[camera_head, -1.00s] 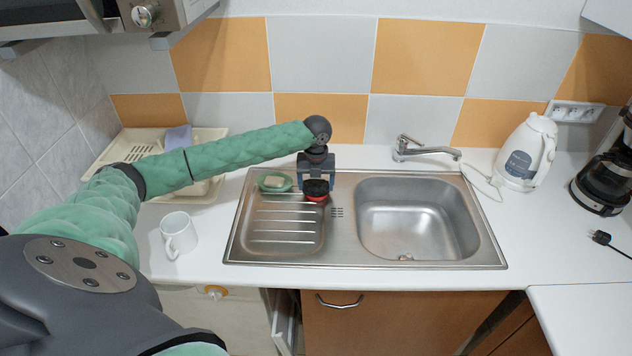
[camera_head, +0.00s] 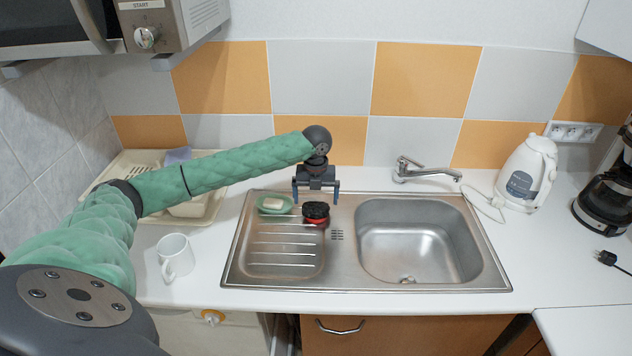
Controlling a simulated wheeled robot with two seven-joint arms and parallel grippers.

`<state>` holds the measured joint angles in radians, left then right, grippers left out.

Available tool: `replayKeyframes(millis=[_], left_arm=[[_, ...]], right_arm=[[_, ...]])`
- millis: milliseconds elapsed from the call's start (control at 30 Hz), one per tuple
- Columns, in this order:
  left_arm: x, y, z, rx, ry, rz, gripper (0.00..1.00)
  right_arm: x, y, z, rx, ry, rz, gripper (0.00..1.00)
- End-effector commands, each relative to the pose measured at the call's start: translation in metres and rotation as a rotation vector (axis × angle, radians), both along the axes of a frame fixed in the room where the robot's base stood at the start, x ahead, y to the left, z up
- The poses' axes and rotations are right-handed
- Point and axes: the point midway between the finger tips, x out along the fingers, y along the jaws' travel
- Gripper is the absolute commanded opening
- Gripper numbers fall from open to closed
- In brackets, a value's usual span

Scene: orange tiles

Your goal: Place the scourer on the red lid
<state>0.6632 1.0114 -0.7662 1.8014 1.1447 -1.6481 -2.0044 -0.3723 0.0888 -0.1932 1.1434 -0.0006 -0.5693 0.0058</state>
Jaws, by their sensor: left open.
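The scourer (camera_head: 315,210) is a dark, round pad. It lies on the red lid (camera_head: 315,222), whose red edge shows below it, on the drainboard of the steel sink (camera_head: 285,262). My left gripper (camera_head: 316,198) is open and empty, just above and behind the scourer, with its fingers pointing down. The fingers look clear of the scourer. My right gripper is not in view.
A green dish with soap (camera_head: 273,204) sits left of the scourer. A white mug (camera_head: 176,257) stands on the counter at left, near a cream dish rack (camera_head: 212,205). The tap (camera_head: 425,172), basin and white kettle (camera_head: 527,175) are to the right.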

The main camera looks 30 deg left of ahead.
Motion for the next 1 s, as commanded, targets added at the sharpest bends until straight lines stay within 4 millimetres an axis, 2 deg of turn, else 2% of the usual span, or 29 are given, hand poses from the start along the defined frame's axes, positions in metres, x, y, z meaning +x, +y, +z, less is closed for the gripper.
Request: replayKeyframes(millis=[233,500,700,1000], left_arm=[[0.001,-0.001,0.036,0.000,-0.004,-0.002,0.98],[0.001,0.000,0.073,-0.001,-0.003,0.000,0.98],[0.000,0.000,0.085,-0.001,-0.001,-0.001,0.98],[0.000,-0.001,0.086,-0.001,-0.001,-0.001,0.98]], right_arm=[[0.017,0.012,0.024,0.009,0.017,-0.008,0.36],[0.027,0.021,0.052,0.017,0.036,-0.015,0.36],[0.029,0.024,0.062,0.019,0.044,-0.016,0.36],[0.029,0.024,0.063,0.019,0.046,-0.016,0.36]])
